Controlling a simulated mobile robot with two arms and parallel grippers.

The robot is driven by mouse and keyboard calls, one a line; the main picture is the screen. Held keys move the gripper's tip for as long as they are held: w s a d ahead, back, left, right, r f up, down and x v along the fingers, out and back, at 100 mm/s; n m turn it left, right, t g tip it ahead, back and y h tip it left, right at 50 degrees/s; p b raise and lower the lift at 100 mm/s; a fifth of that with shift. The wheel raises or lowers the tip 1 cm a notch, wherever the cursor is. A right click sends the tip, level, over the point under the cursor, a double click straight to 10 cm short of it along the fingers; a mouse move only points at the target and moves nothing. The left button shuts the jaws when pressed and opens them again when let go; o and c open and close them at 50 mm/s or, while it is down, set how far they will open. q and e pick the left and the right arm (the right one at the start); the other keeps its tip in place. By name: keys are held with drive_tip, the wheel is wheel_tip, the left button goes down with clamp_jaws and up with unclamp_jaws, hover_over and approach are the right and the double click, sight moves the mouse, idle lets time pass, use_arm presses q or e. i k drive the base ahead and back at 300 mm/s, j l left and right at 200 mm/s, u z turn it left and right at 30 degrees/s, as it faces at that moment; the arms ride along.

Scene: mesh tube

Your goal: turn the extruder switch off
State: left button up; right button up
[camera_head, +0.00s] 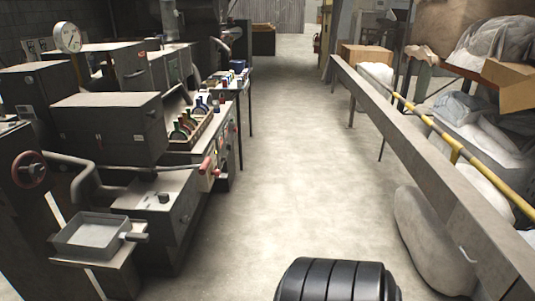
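A row of dark grey extruder machinery (107,130) fills the left side of the head view. A low grey unit (165,210) at its near end has a small black knob (163,198) on its top. Further along, a side panel (217,160) carries small red, white and dark controls. A red-tipped lever (206,164) sticks out near that panel. I cannot tell which of these is the extruder switch, or whether it is on or off. Neither of my grippers is in view.
A concrete aisle (285,150) runs clear down the middle. A long grey beam (440,175) and a yellow rail (455,142) border it on the right, with pale sacks (432,240) below. A metal tray (90,237) and a red handwheel (29,169) stand at near left.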

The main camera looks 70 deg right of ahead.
sight(216, 172)
drive_tip(key=z, duration=1.85)
drive_tip(key=i+l, duration=0.2)
